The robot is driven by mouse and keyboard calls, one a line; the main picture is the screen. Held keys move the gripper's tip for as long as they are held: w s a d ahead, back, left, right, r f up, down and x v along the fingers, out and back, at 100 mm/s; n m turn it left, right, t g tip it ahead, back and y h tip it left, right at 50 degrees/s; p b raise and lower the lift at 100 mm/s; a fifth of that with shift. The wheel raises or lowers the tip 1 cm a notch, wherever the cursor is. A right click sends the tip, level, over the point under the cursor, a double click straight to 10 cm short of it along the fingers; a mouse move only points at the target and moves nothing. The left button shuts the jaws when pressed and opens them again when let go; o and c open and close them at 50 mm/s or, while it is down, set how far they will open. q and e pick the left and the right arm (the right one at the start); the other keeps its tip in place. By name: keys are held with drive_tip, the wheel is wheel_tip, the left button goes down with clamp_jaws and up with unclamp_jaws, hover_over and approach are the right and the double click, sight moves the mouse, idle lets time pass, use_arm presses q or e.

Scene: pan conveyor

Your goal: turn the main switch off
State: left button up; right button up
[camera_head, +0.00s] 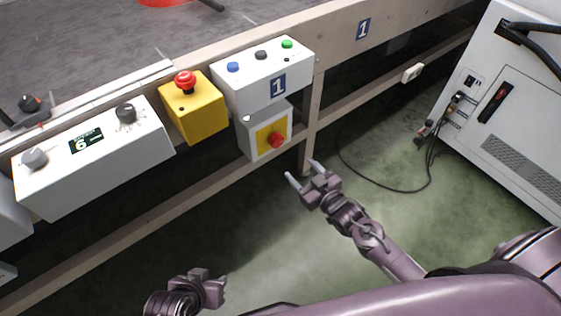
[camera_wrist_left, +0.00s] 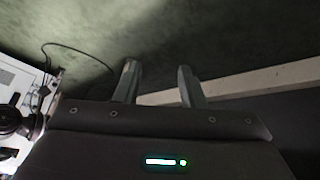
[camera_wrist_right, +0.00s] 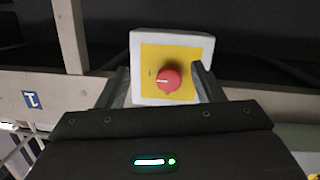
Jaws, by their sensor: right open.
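The main switch, a red rotary knob (camera_head: 277,140) on a yellow plate (camera_head: 263,138), is on the front of a pale box (camera_head: 246,142) below the button box. In the right wrist view the knob (camera_wrist_right: 168,78) lies between the fingertips in the picture, with a pale line pointing left towards a small mark on the plate. My right gripper (camera_head: 303,171) is open and empty, in front of the switch and lower right of it in the head view, apart from it. My left gripper (camera_head: 215,281) is open and empty, low over the green floor; its parted fingers show in the left wrist view (camera_wrist_left: 160,84).
A yellow box (camera_head: 203,118) with a red mushroom button and a white box (camera_head: 262,76) with blue, black and green buttons are close above the switch. A dial panel (camera_head: 95,155) is left. A frame post (camera_head: 313,105) stands right of the switch. A white cabinet (camera_head: 520,120) stands right.

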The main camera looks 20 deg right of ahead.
sight(279, 143)
drive_tip(key=shift+n+t+y, duration=0.4)
drive_tip(key=shift+t+y, duration=0.3)
drive_tip(key=shift+t, duration=0.1)
drive_tip(key=w+a+r, duration=0.1)
drive_tip(key=w+a+r+b, duration=0.1)
drive_tip(key=w, duration=0.1)
drive_tip(key=w+a+r+b, duration=0.1)
drive_tip(key=r, duration=0.1)
drive_tip(key=shift+w, duration=0.35)
drive_tip(key=b+x, duration=0.1)
drive_tip(key=x, duration=0.2)
drive_tip(key=shift+w, duration=0.15)
drive_tip(key=shift+w+a, duration=0.1)
drive_tip(key=shift+w, duration=0.05)
use_arm(q)
drive_tip(key=w+d+r+t+h, duration=0.2)
drive_tip(key=w+r+t, duration=0.5)
drive_tip(key=r, duration=0.8)
drive_tip(key=w+h, duration=0.1)
drive_tip(key=w, duration=0.1)
drive_tip(key=shift+w+d+t, duration=0.35)
drive_tip(key=shift+t, duration=0.05)
drive_tip(key=shift+f, duration=0.1)
use_arm(e)
drive_tip(key=c, duration=1)
